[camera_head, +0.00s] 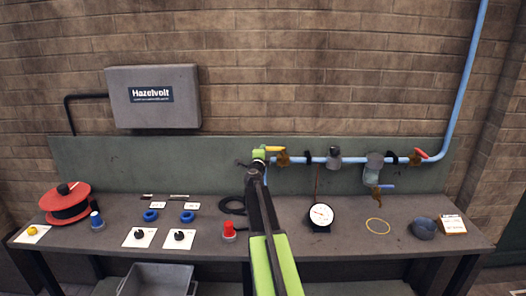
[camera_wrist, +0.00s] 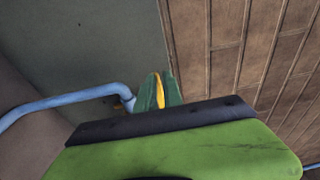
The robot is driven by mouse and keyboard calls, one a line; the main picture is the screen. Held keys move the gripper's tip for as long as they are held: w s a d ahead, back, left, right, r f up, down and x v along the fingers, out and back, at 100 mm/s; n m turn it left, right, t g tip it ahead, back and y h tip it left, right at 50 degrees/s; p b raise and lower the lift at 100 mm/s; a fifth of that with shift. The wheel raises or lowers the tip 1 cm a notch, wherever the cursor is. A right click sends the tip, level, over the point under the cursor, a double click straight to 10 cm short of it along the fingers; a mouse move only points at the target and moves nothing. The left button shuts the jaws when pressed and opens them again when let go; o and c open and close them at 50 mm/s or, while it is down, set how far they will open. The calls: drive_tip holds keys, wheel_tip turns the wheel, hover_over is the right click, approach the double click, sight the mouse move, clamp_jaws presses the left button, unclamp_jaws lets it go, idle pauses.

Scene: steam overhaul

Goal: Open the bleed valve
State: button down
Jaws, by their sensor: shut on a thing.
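A light blue pipe (camera_head: 306,160) runs along the green back panel and bears several fittings. At its left end a brass valve (camera_head: 283,159) has a yellow handle (camera_head: 275,149). My gripper (camera_head: 259,153) is at this handle; in the wrist view the green fingers (camera_wrist: 167,92) are shut on the yellow handle, a strip of which shows between them. A valve with a red handle (camera_head: 421,153) sits at the pipe's right, and a small valve with a blue handle (camera_head: 387,187) hangs under a grey fitting (camera_head: 374,165). No label shows which is the bleed valve.
A red-capped item (camera_head: 229,230) stands close left of my arm. A red reel (camera_head: 65,202) is at far left.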

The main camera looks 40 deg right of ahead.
drive_tip(key=w+a, duration=0.1)
drive_tip(key=a, duration=1)
drive_tip(key=shift+w+a, duration=0.25)
drive_tip(key=shift+a, duration=0.05)
